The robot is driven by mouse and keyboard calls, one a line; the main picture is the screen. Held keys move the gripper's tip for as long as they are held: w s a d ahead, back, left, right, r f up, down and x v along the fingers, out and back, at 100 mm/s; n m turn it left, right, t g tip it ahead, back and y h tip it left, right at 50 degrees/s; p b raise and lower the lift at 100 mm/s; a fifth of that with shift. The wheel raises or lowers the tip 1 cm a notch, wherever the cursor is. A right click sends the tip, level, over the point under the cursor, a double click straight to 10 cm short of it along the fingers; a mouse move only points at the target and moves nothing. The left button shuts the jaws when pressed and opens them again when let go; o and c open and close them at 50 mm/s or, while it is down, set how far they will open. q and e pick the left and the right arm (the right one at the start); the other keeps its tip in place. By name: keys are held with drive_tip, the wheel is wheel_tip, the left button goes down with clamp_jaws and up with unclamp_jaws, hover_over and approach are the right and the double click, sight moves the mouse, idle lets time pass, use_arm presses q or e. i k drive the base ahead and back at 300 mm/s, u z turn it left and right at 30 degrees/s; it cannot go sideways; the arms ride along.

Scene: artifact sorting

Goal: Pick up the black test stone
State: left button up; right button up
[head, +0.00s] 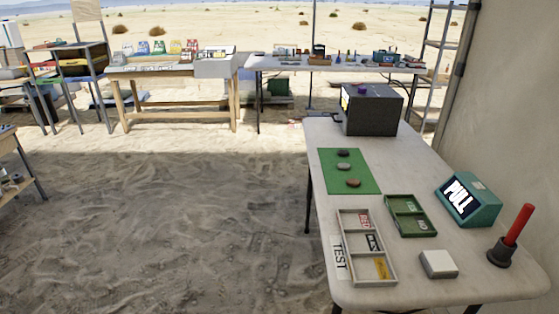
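Three small stones lie in a row on a green mat (331,182) on the white table. The farthest, a dark stone (343,153), looks the blackest. A pale grey stone (343,166) lies in the middle, and a reddish-brown stone (353,183) is nearest. They lie apart from one another, and nothing covers the dark one. Neither of my grippers is in view.
On the white table (420,175) are a grey tray marked TEST (349,247), a green tray (397,217), a white block (438,264), a teal PULL box (468,199), a red-handled holder (519,225) and a black box (371,109). A wall stands right.

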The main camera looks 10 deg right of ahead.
sight(341, 153)
drive_tip(key=u, duration=0.6)
drive_tip(key=i, duration=1.2)
drive_tip(key=z, duration=0.55)
drive_tip(key=i, duration=1.45)
drive_tip(key=z, duration=1.05)
